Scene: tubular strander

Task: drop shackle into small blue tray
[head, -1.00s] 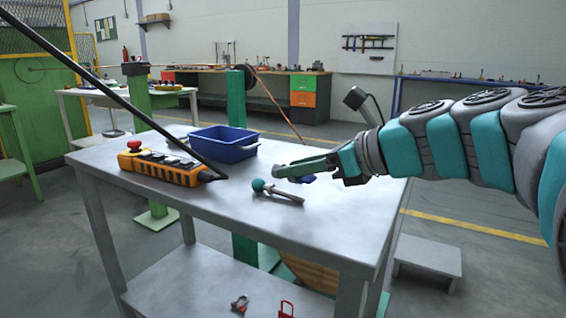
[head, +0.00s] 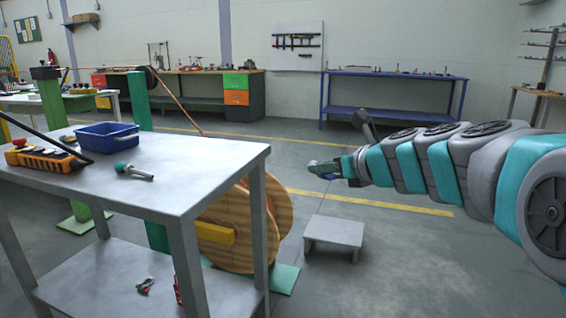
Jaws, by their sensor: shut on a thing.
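The small blue tray (head: 107,143) stands on the grey worktable's top, on the left in the head view, and its inside looks empty from here. My gripper (head: 314,168) is to the right of the table, out over the floor and well away from the tray. It is shut on a small blue thing (head: 328,176), mostly hidden by the jaws; I cannot tell whether this is the shackle. On the table's lower shelf lies a small grey and red piece (head: 145,286) that looks like a shackle, with a red piece (head: 178,291) beside it.
The worktable (head: 185,185) also holds an orange control box (head: 40,160) with a dark cable and a teal-headed tool (head: 133,170). A wooden reel (head: 235,225) and a low grey step (head: 335,233) stand beside the table. The floor beyond my arm is open.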

